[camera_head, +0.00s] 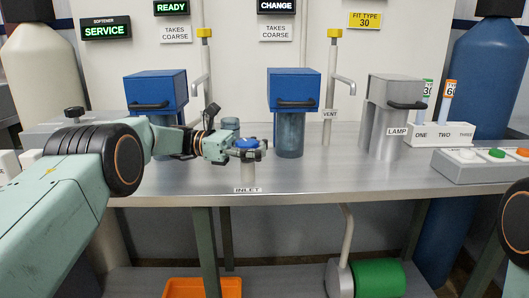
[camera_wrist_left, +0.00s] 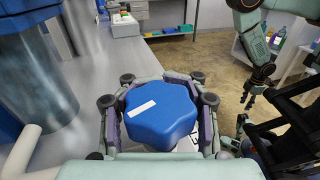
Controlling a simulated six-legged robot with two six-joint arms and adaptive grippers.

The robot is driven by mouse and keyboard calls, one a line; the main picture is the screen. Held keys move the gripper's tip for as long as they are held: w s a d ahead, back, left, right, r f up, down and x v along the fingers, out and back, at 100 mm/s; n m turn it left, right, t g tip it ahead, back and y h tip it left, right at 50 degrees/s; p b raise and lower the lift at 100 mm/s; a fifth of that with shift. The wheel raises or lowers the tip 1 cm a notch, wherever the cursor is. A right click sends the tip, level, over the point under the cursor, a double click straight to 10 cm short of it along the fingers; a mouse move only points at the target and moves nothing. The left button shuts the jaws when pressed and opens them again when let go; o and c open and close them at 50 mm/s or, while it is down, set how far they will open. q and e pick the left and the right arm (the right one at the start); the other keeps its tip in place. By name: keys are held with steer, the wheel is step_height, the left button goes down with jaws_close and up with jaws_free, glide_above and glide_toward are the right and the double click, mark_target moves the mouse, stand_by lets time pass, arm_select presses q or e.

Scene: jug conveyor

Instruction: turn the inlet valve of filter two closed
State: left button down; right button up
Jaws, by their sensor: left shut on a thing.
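The inlet valve has a blue lobed knob (camera_head: 247,144) on a pale post above the INLET label (camera_head: 247,190), near the bench's front edge. My left gripper (camera_head: 246,151) is shut around the knob from the left. In the left wrist view the knob (camera_wrist_left: 163,112) fills the space between the fingers, and a white stripe on its top lies slantwise. Behind it to the right stands a filter with a blue head (camera_head: 294,88) and a clear bluish bowl, under the CHANGE sign (camera_head: 276,6). My right gripper (camera_wrist_left: 248,97) shows small in the left wrist view, its opening unclear.
Another blue-headed filter (camera_head: 155,92) stands at the left, partly behind my left arm. The VENT pipe (camera_head: 328,100), grey lamp housing (camera_head: 393,100) and button box (camera_head: 485,165) are to the right. The bench front (camera_head: 340,182) right of the valve is clear.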

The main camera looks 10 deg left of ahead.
arm_select(q)
steer(key=shift+a+g, duration=0.15)
steer(key=shift+g, duration=0.15)
stand_by(0.7)
steer(key=c, duration=1.1)
jaws_free()
steer(key=shift+o, duration=1)
steer(key=shift+r, duration=0.1)
